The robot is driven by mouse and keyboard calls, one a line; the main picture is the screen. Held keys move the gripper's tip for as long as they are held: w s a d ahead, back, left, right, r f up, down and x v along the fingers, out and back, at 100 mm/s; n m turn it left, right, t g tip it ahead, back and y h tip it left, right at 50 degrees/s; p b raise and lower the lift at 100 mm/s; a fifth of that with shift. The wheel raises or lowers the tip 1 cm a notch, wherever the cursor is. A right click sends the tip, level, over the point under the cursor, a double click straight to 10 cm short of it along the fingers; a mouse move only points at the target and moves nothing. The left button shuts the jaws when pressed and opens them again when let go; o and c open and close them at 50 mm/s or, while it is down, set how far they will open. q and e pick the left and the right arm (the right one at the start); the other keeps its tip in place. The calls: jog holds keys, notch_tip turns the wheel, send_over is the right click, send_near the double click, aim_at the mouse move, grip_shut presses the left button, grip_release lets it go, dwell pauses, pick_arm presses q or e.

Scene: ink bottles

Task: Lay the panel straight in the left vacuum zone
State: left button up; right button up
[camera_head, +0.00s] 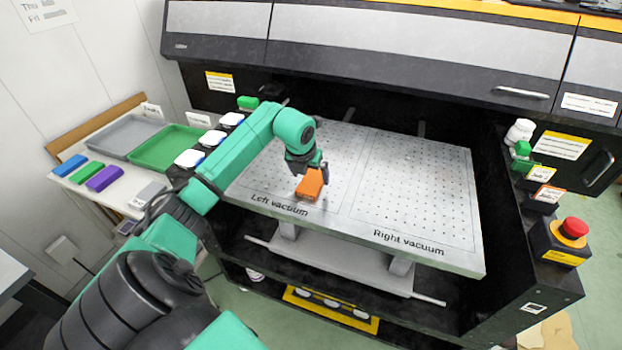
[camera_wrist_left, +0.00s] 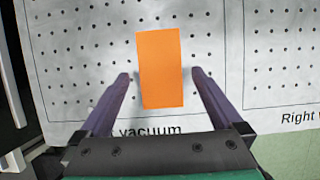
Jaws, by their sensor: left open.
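The panel is an orange rectangle (camera_head: 309,184) at the front of the left vacuum zone (camera_head: 262,184), just above its printed label. In the left wrist view the orange panel (camera_wrist_left: 161,68) is nearly upright with a slight tilt against the zone's outline, and its lower part lies between the fingers. My left gripper (camera_head: 312,176) is over the panel; in the wrist view its two purple fingers (camera_wrist_left: 160,85) stand apart, one on each side, with gaps to the panel. I cannot tell its exact height above the bed. My right gripper is not in view.
The right vacuum zone (camera_head: 415,185) is bare. A green tray (camera_head: 166,148) and a grey tray (camera_head: 125,135) stand on the left side table, near blue, green and purple blocks. The printer's cover (camera_head: 420,50) overhangs behind the bed. A red stop button (camera_head: 573,228) is at right.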

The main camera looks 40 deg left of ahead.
pick_arm(q)
jog(key=b+v, duration=0.1)
jog(key=v, duration=0.9)
